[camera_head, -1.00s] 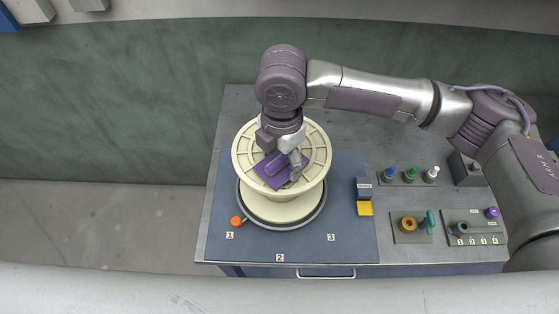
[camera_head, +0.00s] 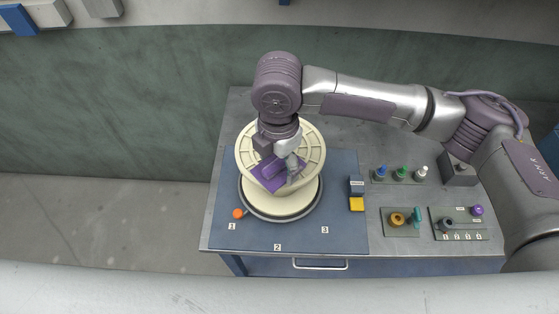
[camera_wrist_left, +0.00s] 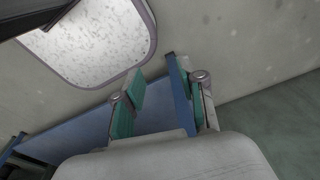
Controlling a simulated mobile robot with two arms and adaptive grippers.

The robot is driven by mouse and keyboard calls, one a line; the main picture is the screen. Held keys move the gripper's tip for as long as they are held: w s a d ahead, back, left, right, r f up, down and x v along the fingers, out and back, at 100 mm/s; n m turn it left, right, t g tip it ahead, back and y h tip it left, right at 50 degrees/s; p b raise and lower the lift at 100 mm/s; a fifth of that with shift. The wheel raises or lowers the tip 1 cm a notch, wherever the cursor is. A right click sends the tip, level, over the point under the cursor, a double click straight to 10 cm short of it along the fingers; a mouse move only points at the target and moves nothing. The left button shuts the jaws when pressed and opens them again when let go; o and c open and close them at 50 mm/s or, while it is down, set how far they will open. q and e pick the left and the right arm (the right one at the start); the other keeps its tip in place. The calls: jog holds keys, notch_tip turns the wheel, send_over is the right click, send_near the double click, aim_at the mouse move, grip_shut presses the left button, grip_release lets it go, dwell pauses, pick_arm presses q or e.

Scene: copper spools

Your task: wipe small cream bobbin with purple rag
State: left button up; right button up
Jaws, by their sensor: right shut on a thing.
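The cream bobbin (camera_head: 313,145) stands upright on a round grey turntable (camera_head: 317,200) on the blue mat. Its ribbed upper flange faces up. The purple rag (camera_head: 268,180) lies against the top of that flange, left of and below its middle in the head view. My right gripper (camera_head: 285,170) reaches down from above and is shut on the purple rag; the fingertips are partly hidden by the wrist and cloth. My left gripper (camera_wrist_left: 160,95) shows only in the left wrist view, its teal-padded fingers apart with nothing between them.
An orange knob (camera_head: 238,213) sits at the turntable's front left. Coloured pegs (camera_head: 401,173) and small fixture plates (camera_head: 459,225) occupy the table's right side. The mat's front (camera_head: 290,238) is mostly clear.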

jog(key=shift+r+p, duration=0.35)
jog(key=shift+r, duration=0.35)
jog(key=shift+s+r+p, duration=0.1)
jog(key=shift+r+p, duration=0.7)
jog(key=shift+r, duration=0.5)
pick_arm(q)
jog(key=r, duration=0.1)
jog(key=s+r, duration=0.2)
jog(key=shift+s+d+r, duration=0.1)
jog(key=shift+d, duration=0.15)
jog(key=shift+w, duration=0.35)
